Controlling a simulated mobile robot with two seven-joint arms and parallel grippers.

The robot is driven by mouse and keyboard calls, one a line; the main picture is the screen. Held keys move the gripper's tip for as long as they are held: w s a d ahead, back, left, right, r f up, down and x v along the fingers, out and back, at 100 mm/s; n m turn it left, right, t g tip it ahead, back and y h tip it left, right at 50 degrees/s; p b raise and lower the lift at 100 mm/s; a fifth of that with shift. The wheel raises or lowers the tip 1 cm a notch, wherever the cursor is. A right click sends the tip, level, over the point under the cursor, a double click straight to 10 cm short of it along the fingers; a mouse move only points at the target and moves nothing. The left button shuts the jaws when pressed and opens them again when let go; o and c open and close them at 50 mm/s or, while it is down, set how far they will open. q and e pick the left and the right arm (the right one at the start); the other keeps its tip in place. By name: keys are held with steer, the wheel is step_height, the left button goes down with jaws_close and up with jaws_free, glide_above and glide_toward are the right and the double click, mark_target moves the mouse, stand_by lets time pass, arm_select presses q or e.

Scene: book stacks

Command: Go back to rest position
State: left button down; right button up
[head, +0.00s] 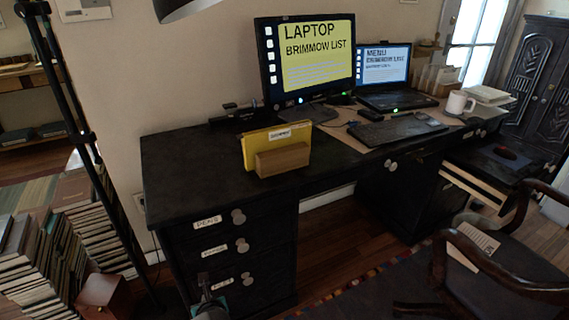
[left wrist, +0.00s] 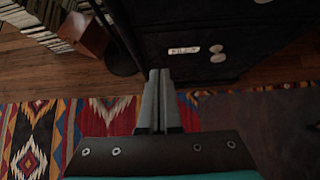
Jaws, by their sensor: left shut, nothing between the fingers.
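My left gripper (head: 204,282) shows at the bottom edge of the head view, low in front of the desk drawers. In the left wrist view its two fingers (left wrist: 159,76) lie together, shut and empty, above the floor. The drawer labelled FILES or similar shows ahead of it in that view. My right gripper is in neither view.
A black desk (head: 200,180) holds a monitor (head: 305,60), a laptop (head: 383,65), a keyboard (head: 398,130), a white mug (head: 457,103) and yellow folders in a wooden holder (head: 283,160). Book stacks (head: 45,260) stand left; a chair (head: 500,260) stands right.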

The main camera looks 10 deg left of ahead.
arm_select(q)
steer(key=s+d+f+n+g+h+p, duration=0.1)
steer(key=s+f+n, duration=0.3)
steer(key=s+n, duration=0.5)
steer(key=s+d+f+n+g+h+p, duration=0.1)
steer(key=s+f+n+g+h, duration=0.1)
steer(key=s+f+n, duration=0.3)
steer(key=s+d+f+n+g+h+p, duration=0.1)
steer(key=s+f+n, duration=0.4)
steer(key=s+n, duration=0.8)
steer(key=s+d+g, duration=0.1)
steer(key=s, duration=0.8)
steer(key=shift+s+f+h+p, duration=0.2)
steer(key=shift+s+h+p, duration=0.1)
steer(key=shift+p, duration=0.05)
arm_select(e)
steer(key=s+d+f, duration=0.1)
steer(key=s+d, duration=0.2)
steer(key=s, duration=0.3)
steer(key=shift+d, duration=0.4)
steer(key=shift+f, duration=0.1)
